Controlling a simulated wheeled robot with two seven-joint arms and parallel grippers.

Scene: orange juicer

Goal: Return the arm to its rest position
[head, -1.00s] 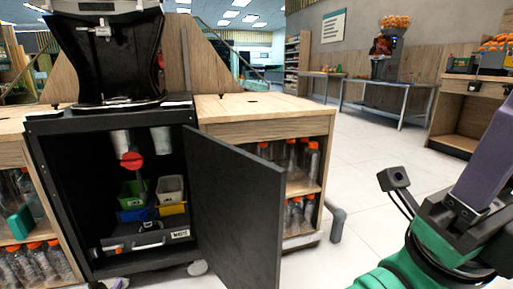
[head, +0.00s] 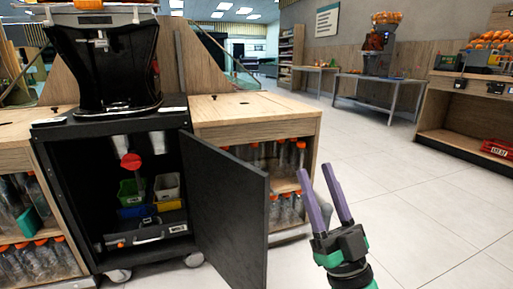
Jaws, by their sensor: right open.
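My right gripper (head: 334,196) is in the lower right of the head view, pointing upward. Its two purple fingers are apart with nothing between them. It is to the right of the open black cabinet door (head: 228,215) and appears clear of it. The black cabinet (head: 72,185) stands open below the black juicer (head: 103,65). My left gripper does not show.
Inside the cabinet are a green bin (head: 131,192), a grey bin (head: 167,187), a red round item (head: 131,161) and a drawer (head: 150,236). A wooden counter (head: 265,108) with bottles stands behind the door. The tiled floor (head: 430,215) at right is clear.

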